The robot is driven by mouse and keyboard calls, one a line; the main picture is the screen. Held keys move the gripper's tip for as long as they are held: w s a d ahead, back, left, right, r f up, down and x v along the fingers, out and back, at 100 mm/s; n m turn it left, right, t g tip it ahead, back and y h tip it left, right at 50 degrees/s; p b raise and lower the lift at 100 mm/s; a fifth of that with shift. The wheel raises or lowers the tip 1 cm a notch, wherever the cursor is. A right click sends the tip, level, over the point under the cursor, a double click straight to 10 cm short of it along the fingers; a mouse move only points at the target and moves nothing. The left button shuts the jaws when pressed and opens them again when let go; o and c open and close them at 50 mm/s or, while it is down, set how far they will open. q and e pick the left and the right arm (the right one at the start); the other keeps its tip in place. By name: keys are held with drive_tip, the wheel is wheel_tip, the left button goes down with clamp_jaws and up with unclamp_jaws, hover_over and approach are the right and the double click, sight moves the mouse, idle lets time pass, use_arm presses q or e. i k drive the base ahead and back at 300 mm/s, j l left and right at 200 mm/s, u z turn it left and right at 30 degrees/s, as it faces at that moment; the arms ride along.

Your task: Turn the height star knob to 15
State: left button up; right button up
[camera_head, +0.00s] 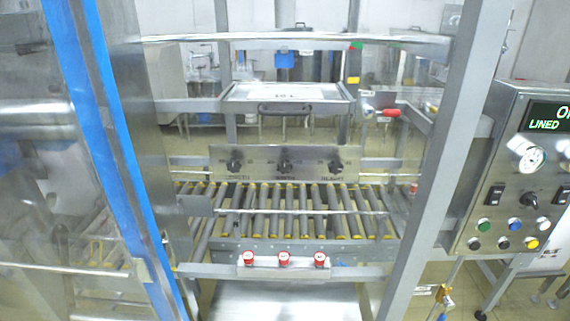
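A metal plate (260,155) stands upright behind the roller conveyor and carries three black star knobs with small, blurred labels under them. The right knob (335,167) has a label that seems to read height. The middle knob (284,167) and the left knob (235,166) sit in line with it. The scale marks around the knobs are too small to read, so the setting cannot be told. Neither of my grippers is in view.
The roller conveyor (290,208) lies in front of the plate. A grey post (440,165) stands right, beside a control panel (510,180) with a green display. A blue-striped frame (100,150) stands left. A red handle (391,113) is behind.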

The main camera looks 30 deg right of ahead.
sight(336, 166)
drive_tip(key=z, duration=1.45)
